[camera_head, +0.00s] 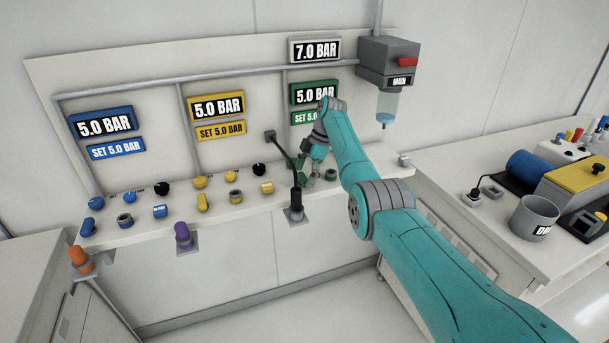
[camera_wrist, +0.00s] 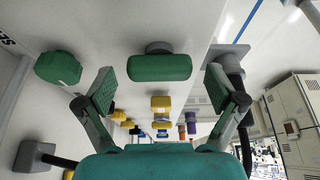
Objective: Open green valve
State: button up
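In the wrist view a green valve handle (camera_wrist: 158,67), a bar on a grey stem, lies between my gripper's fingers. Its long side runs across the picture from near one finger to near the other, with a gap visible on both sides. A round green knob (camera_wrist: 58,67) is outside the left finger. My gripper (camera_wrist: 160,84) is open and empty. In the head view my gripper (camera_head: 314,160) is low over the right part of the panel shelf, and my arm hides most of the green controls. The green 5.0 BAR display (camera_head: 315,94) is above.
A black cable runs to a black connector (camera_head: 296,198) at the shelf's front edge, close to my gripper. Yellow and blue controls are left along the shelf, including a yellow valve handle (camera_head: 202,202). The grey MAIN unit (camera_head: 388,55) is above right. A bench with a grey cup (camera_head: 534,217) is right.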

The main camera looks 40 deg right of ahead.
jog(key=shift+r, duration=0.1)
jog(key=v, duration=1.1)
jog(key=shift+d+r, duration=0.25)
jog(key=shift+r, duration=0.1)
